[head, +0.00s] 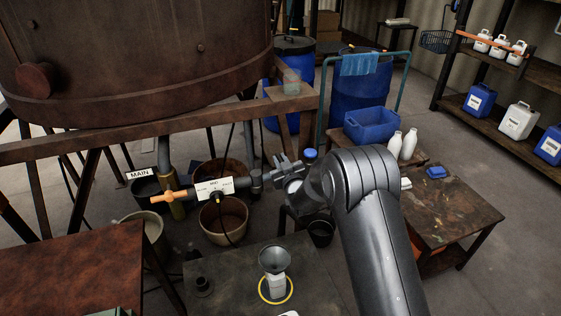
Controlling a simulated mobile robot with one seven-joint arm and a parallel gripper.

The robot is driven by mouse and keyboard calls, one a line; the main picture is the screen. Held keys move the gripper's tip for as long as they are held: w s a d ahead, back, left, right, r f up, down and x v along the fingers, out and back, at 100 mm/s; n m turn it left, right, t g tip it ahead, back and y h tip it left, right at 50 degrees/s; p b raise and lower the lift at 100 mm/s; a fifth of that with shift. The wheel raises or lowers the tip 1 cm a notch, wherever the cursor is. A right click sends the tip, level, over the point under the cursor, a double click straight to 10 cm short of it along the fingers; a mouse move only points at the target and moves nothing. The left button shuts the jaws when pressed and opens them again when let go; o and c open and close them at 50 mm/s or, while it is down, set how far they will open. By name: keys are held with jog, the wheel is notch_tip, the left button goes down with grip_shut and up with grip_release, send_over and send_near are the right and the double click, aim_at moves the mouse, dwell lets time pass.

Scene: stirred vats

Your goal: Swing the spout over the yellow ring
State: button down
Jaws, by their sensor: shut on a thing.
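The spout (256,181) is a dark grey pipe fitting at the right end of a valve with a white label (215,188) and an orange handle (165,196), below the rusty vat. My gripper (281,168) is shut at the spout's right end; the fingers and wrist hide part of the contact. The yellow ring (262,296) lies on the dark low table in front, nearer me and below the spout. A white bottle (277,285) with a grey funnel (274,259) in its top stands inside the ring. The spout is behind the funnel, not above it.
Brown buckets (223,220) stand on the floor beneath the valve. A rusty table (70,255) is at the left. A stained table (447,212) and white bottles (409,145) are right of my arm. The dark low table (225,270) is mostly clear around the ring.

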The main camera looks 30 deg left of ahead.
jog(key=shift+s, duration=0.15)
jog(key=m+t+h, duration=0.1)
jog(key=s+d+m+t+h, duration=0.1)
jog(key=h, duration=0.1)
jog(key=s+m+t+h, duration=0.1)
jog(key=h, duration=0.1)
jog(key=shift+s+d+m+t, duration=0.25)
jog(key=shift+d+m+t, duration=0.05)
jog(key=shift+m, duration=0.1)
jog(key=s+m+g+h, duration=0.2)
jog(key=s+m+h, duration=0.7)
jog(key=h, duration=0.9)
jog(key=shift+a+m+h, duration=0.4)
jog(key=shift+a+m, duration=0.05)
jog(key=shift+m, duration=1.35)
jog(key=shift+s, duration=0.1)
jog(key=c, duration=1.4)
grip_release()
jog(key=shift+o, duration=0.2)
